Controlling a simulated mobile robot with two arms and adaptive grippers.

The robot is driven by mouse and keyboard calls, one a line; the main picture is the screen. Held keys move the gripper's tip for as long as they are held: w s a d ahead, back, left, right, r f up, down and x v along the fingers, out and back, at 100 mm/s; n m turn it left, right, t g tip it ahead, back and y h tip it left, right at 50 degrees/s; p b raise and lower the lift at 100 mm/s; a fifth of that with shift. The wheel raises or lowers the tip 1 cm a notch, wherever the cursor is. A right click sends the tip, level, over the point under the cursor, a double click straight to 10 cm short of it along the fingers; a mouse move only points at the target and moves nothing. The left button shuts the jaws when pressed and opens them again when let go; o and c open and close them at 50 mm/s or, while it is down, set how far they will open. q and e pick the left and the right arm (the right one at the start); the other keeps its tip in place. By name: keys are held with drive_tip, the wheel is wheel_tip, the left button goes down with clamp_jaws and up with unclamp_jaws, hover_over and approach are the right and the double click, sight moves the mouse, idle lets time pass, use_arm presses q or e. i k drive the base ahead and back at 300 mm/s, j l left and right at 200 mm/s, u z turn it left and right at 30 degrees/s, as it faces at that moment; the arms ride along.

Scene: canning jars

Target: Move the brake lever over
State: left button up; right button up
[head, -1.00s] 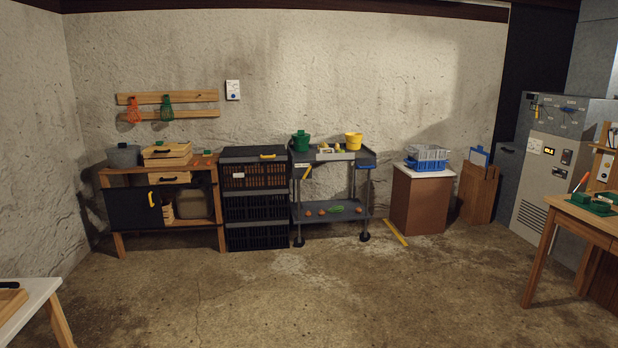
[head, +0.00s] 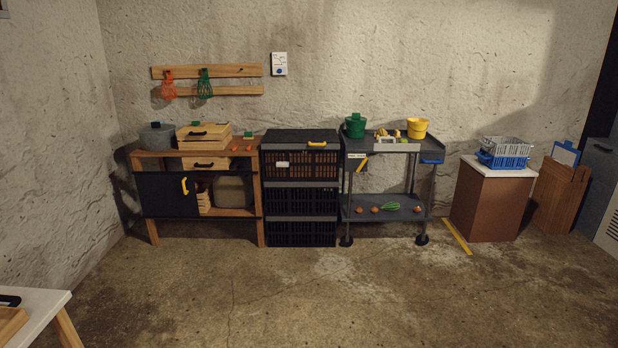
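A grey two-tier cart (head: 376,212) stands against the back wall, right of the black crates. A short yellow lever (head: 361,163), likely the brake lever, sits at the cart's upper left corner and is tilted, its top leaning right. A small pale label (head: 357,155) is by it; its writing is too small to read. The cart's top holds a green pot (head: 355,126), a yellow bucket (head: 417,128) and small items. Neither of my grippers is in view.
Black stacked crates (head: 300,203) stand close to the cart's left side. A brown cabinet (head: 487,207) with baskets is to its right, a yellow floor strip (head: 457,237) between. A white table corner (head: 40,308) juts in at front left. The concrete floor ahead is clear.

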sight(366, 158)
drive_tip(key=i, duration=2.05)
